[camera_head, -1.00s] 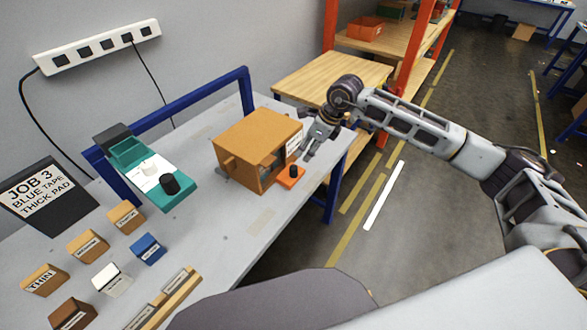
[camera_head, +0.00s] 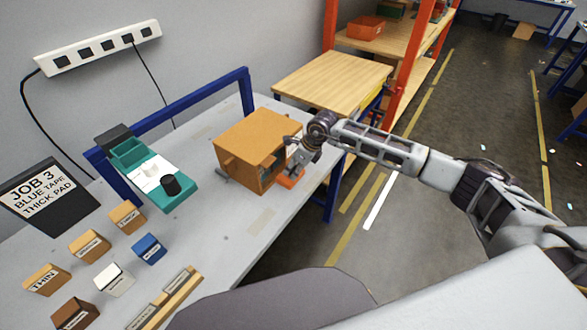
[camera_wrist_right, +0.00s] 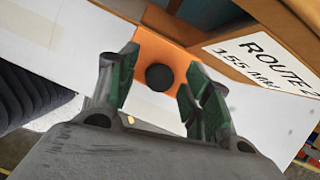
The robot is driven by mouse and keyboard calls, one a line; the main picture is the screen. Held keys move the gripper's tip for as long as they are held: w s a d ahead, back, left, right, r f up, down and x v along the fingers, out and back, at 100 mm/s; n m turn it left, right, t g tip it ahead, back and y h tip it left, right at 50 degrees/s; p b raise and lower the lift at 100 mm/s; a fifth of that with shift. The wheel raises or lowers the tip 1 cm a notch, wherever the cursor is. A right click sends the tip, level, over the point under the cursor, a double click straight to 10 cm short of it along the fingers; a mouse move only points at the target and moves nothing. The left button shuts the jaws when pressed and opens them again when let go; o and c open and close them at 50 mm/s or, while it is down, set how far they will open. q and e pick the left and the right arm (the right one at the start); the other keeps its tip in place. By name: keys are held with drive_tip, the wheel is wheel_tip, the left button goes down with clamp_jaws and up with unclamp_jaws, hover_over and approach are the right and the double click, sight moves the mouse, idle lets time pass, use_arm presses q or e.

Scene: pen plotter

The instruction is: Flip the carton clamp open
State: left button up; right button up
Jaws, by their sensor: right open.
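A brown carton-like box (camera_head: 250,140) stands on the grey bench, with an open front that faces right. An orange plate (camera_head: 290,181) sits at its front foot. In the right wrist view a round black knob (camera_wrist_right: 160,77) stands on this orange plate (camera_wrist_right: 172,55). My right gripper (camera_head: 294,158) is at the box's open front, above the plate. In the wrist view my right gripper (camera_wrist_right: 158,82) is open, with one green-padded finger on each side of the knob and a gap to both. The gripper hides the knob in the head view. My left gripper is not in view.
A teal device (camera_head: 180,196) with a black knob stands left of the box. Several small labelled blocks (camera_head: 148,249) and a job sign (camera_head: 42,192) are nearer left. A blue rail (camera_head: 190,107) runs behind.

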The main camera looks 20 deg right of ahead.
drive_tip(key=shift+w+a+f, duration=0.1)
drive_tip(key=shift+a+f, duration=0.05)
drive_tip(key=shift+f, duration=0.5)
clamp_jaws()
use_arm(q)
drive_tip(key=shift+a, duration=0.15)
